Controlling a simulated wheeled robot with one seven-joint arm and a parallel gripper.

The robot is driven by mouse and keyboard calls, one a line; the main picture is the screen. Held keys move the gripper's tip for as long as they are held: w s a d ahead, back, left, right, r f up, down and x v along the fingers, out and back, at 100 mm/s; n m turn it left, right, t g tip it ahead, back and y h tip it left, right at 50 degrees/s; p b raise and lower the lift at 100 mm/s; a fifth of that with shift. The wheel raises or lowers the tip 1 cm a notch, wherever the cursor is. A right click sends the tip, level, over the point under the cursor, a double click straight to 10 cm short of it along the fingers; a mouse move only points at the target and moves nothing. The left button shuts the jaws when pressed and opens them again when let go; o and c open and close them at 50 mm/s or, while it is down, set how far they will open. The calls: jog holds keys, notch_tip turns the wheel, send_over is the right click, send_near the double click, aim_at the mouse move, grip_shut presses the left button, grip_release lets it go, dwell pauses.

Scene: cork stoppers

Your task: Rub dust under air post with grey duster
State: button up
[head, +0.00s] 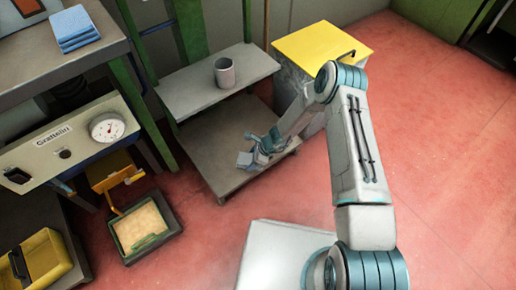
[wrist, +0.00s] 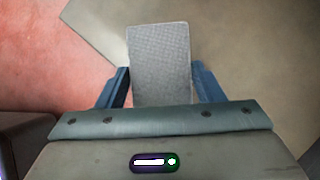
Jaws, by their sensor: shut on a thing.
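My gripper (head: 257,156) is low over the lower board of a grey shelf unit (head: 215,150), on its right part. In the wrist view my gripper (wrist: 160,82) has its two blue fingers on either side of the grey duster (wrist: 160,50) and is shut on it. The duster is a flat grey block that sticks out past the fingertips; in the head view it is a small grey shape (head: 244,160). I cannot tell whether it touches the board. A panel with a round gauge (head: 108,127) reads "Grattelin"; I cannot tell if this is the air post. No dust is clearly visible.
A grey mug (head: 224,73) stands on the upper shelf (head: 185,93) above my gripper. A yellow-topped cabinet (head: 315,45) is at right. A dark tray (head: 170,228) with tan contents and a yellow case (head: 42,262) are at lower left. Red floor is clear at right.

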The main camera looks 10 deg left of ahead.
jog(key=shift+r+p, duration=0.95)
jog(key=shift+r, duration=0.8)
